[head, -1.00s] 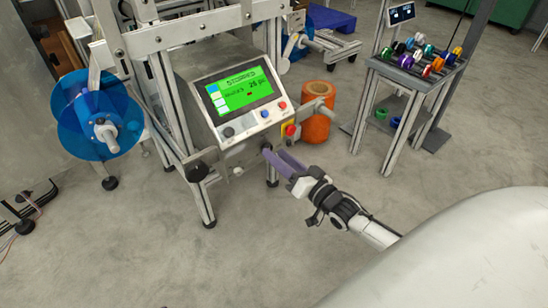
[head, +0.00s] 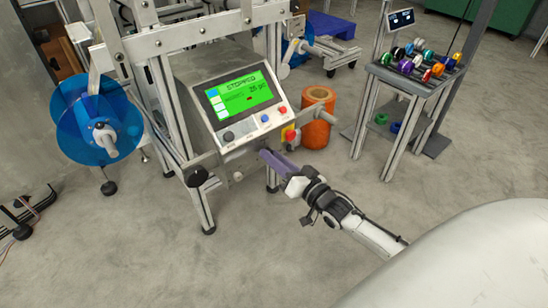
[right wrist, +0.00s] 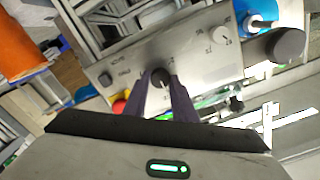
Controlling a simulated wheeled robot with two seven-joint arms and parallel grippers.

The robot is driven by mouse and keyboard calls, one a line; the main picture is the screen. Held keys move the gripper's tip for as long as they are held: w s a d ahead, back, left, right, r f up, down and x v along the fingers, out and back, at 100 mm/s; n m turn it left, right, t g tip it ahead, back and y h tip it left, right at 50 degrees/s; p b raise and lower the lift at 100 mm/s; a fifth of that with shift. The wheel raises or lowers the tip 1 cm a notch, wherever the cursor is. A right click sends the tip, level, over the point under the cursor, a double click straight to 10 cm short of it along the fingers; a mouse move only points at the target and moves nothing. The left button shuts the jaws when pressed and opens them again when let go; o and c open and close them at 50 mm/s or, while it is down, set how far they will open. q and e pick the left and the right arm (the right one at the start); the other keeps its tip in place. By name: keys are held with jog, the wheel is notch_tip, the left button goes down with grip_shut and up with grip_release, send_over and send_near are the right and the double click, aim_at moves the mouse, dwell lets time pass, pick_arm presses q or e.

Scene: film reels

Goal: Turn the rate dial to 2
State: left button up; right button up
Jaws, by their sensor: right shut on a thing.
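In the right wrist view, a small dark dial (right wrist: 161,77) sits on the grey metal plate (right wrist: 195,70) below the control box. The purple fingers of my right gripper (right wrist: 160,84) are shut on this dial. Small marks stand around it, too small to read, so I cannot tell its setting. In the head view, my right gripper (head: 267,156) reaches in under the control box (head: 232,140), its fingers almost edge-on. The dial is hidden there. The green screen (head: 242,95) shows a status word and a number near 25. My left gripper is not in view.
A blue reel (head: 97,120) hangs at left. An orange roll (head: 318,118) stands behind the gripper. Open floor lies in front.

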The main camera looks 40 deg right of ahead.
pick_arm(q)
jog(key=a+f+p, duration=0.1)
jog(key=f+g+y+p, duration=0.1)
jog(key=p, duration=0.1)
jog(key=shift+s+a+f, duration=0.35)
pick_arm(e)
jog(key=n, duration=2.3)
jog(key=shift+a+f+n, duration=0.15)
jog(key=shift+n, duration=0.15)
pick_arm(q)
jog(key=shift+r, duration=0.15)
